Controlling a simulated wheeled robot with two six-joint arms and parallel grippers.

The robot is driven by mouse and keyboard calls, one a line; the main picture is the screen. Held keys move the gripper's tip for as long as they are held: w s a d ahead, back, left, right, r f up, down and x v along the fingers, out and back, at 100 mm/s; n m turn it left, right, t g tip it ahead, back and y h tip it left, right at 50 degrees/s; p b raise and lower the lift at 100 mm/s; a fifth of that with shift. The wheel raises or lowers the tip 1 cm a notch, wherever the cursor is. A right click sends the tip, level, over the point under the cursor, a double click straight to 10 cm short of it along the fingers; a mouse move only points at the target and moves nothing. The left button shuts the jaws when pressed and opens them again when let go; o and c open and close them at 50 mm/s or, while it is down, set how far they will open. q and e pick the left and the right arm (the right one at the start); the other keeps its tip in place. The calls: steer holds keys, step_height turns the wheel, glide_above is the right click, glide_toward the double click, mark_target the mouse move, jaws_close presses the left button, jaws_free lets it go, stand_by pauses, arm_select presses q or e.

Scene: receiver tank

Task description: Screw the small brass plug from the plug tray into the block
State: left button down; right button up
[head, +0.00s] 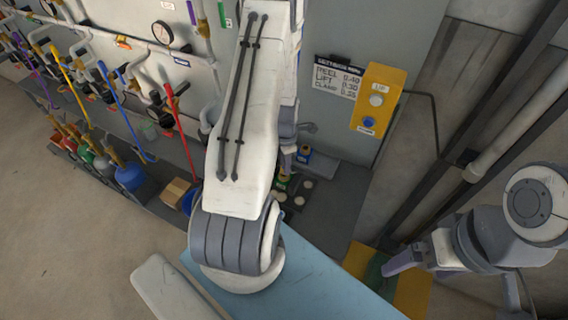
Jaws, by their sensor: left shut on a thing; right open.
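My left gripper (287,150) shows in part behind my white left forearm, above a dark shelf. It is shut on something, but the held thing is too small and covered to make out. Just below it are small dark and greenish parts and a few pale round pieces (308,184) on the dark surface. I cannot tell whether these are the plug tray, the block or the brass plug. My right gripper (402,262) is open at the lower right, beside a yellow-edged surface, well apart from the left one.
Pipes, gauges and coloured handles line the left wall. A cardboard box (176,193) and bottles stand below. A blue surface (325,285) lies in front; floor at left is clear.

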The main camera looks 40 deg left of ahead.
arm_select(q)
steer(key=shift+f+b, duration=0.35)
steer(key=shift+f, duration=0.1)
stand_by(0.4)
